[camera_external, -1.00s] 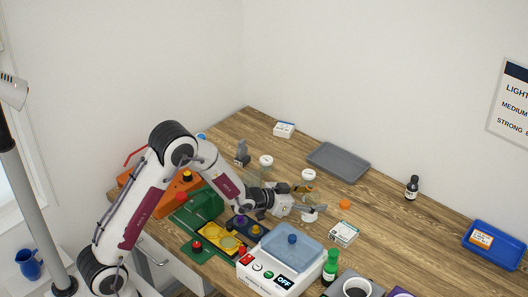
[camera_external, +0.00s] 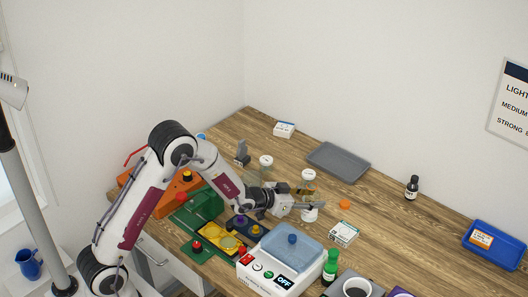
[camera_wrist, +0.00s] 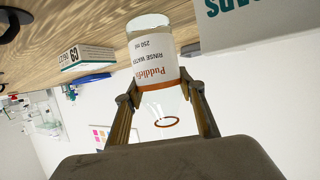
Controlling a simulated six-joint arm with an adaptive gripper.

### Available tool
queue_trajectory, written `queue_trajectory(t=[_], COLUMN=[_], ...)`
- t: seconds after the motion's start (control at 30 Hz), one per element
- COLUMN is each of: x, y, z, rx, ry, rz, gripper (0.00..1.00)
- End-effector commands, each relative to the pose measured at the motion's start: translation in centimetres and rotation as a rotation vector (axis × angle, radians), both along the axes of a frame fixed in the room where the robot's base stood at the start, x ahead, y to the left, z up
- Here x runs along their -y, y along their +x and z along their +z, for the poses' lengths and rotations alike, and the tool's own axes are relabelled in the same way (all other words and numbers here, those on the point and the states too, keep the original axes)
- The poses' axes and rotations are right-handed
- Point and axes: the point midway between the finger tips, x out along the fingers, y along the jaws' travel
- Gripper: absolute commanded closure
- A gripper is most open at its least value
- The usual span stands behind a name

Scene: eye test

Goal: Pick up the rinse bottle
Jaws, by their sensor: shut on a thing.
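The rinse bottle (camera_wrist: 155,50) has a white label reading "RINSE WATER 250 ml" and an orange-brown band. It fills the space between the fingers of my gripper (camera_wrist: 160,92) in the wrist view, which shows it upside down. My gripper is shut on it, with one finger on each side. In the external view my gripper (camera_external: 312,200) is around the bottle, and a pale part of the bottle (camera_external: 309,215) shows below the fingers. The rest of it is hidden there by the fingers. I cannot tell whether the bottle touches the table.
A white-capped jar (camera_external: 308,175) stands close behind my gripper, and another (camera_external: 266,162) farther left. A small box (camera_external: 344,233) and an orange piece (camera_external: 345,204) lie to the right. A white device with a blue lid (camera_external: 289,246) is in front. A grey tray (camera_external: 338,162) lies behind.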

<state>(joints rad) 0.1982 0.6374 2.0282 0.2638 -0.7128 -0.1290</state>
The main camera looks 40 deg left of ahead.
Motion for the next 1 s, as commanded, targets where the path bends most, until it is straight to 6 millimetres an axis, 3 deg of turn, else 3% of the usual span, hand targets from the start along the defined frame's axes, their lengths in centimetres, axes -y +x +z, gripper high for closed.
queue_trajectory(t=[0.47, 1.0], x=[0.0, 0.0], y=[0.1, 0.1], z=[1.7, 5.5], rx=[0.003, 0.004], ry=[0.0, -0.001], rz=[0.0, 0.0], gripper=[0.86, 0.86])
